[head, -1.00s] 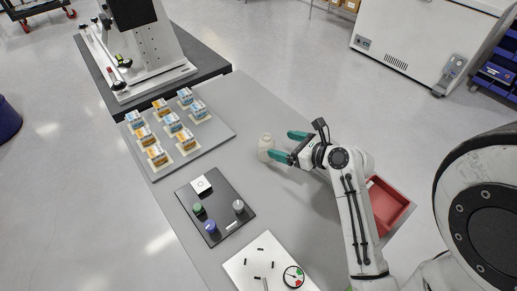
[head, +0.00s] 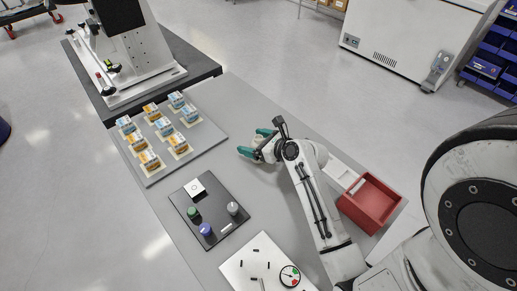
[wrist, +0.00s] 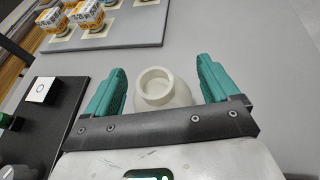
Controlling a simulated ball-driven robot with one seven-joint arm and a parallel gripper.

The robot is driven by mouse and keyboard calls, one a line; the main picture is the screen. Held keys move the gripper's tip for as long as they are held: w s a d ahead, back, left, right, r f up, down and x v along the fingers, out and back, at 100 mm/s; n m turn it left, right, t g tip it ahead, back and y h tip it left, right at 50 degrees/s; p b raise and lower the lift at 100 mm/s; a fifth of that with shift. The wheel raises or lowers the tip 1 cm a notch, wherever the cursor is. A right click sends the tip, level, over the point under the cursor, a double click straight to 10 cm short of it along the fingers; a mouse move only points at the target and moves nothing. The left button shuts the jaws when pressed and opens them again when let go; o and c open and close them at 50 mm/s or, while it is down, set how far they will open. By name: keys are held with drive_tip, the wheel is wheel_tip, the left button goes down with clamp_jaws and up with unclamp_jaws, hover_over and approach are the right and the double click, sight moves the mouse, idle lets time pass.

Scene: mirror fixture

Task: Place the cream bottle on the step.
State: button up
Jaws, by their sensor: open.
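My gripper (head: 255,142) is open, with its green fingers low over the grey table. In the wrist view the cream bottle (wrist: 162,86) stands between the two fingers of my gripper (wrist: 160,85), with its round mouth toward the camera. A gap shows on each side of the bottle. In the head view the gripper hides most or all of the bottle. I cannot pick out the step with certainty. A pale flat piece (head: 341,173) lies beside the red bin, partly behind my arm.
A grey board (head: 205,145) with several small blue and orange boxes lies to the left. A black panel (head: 222,237) with knobs and a white panel (head: 245,262) with a gauge lie nearer. The red bin (head: 372,202) is right of my arm. Bare table (head: 250,100) lies beyond the gripper.

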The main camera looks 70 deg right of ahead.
drive_tip(key=shift+c, duration=0.2)
drive_tip(key=c, duration=1.1)
drive_tip(key=shift+r, duration=0.1)
drive_tip(key=shift+r, duration=0.45)
wheel_tip(320, 180, up, 3)
drive_tip(key=shift+s+f, duration=0.1)
drive_tip(key=shift+f, duration=0.1)
drive_tip(key=shift+s+a+r+p, duration=0.15)
drive_tip(key=shift+s+a+r, duration=1)
drive_tip(key=shift+s+r, duration=0.65)
drive_tip(key=shift+s+a+r+p, duration=0.1)
drive_tip(key=shift+s+a+r, duration=1.2)
drive_tip(key=shift+s, duration=0.95)
drive_tip(key=shift+s+a+r+p, duration=0.15)
drive_tip(key=shift+s+a+r, duration=0.9)
drive_tip(key=shift+s+r, duration=0.75)
drive_tip(key=shift+s+f, duration=0.2)
drive_tip(key=shift+f, duration=0.05)
